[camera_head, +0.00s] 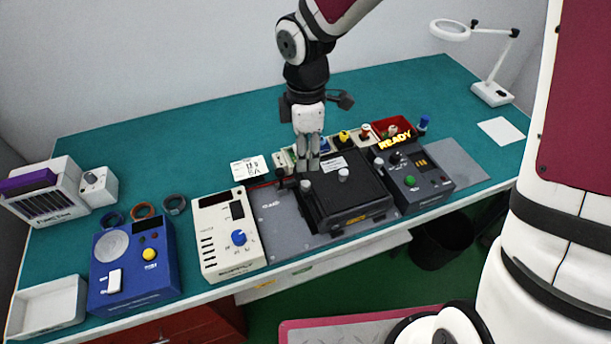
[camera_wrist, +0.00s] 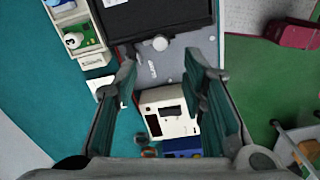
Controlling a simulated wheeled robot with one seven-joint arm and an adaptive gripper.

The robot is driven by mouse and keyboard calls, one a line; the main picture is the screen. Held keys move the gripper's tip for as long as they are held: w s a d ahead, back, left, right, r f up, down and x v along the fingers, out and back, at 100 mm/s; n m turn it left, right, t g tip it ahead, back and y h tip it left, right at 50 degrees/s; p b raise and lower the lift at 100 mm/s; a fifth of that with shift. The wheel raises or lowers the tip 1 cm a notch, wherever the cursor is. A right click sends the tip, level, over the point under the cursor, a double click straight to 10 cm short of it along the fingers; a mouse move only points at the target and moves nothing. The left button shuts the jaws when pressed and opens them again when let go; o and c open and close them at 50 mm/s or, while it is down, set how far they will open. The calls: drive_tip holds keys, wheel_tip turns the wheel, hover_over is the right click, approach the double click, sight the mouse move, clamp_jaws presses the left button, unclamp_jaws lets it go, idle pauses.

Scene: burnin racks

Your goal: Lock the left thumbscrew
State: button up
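The left thumbscrew (camera_head: 305,185) is a pale round knob at the left edge of a black box-shaped module (camera_head: 352,192) on a grey plate (camera_head: 277,215). A matching right thumbscrew (camera_head: 343,174) stands farther right on the module. A pale knob, seemingly the left thumbscrew (camera_wrist: 160,42), shows in the wrist view just beyond the fingertips. My gripper (camera_head: 309,168) points down close above and behind the left thumbscrew. In the wrist view my gripper (camera_wrist: 160,70) has its fingers wide apart, with nothing between them. I cannot tell how far the thumbscrew is turned.
A white supply unit (camera_head: 229,233) and a blue unit (camera_head: 133,262) stand left. A dark unit (camera_head: 412,182) with a glowing READY sign sits close on the right. Small bins (camera_head: 392,125) stand behind the module. The back left of the teal table is clear.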

sight(306, 183)
wheel_tip(306, 183, down, 10)
drive_tip(key=shift+r, duration=0.15)
idle(0.3)
clamp_jaws()
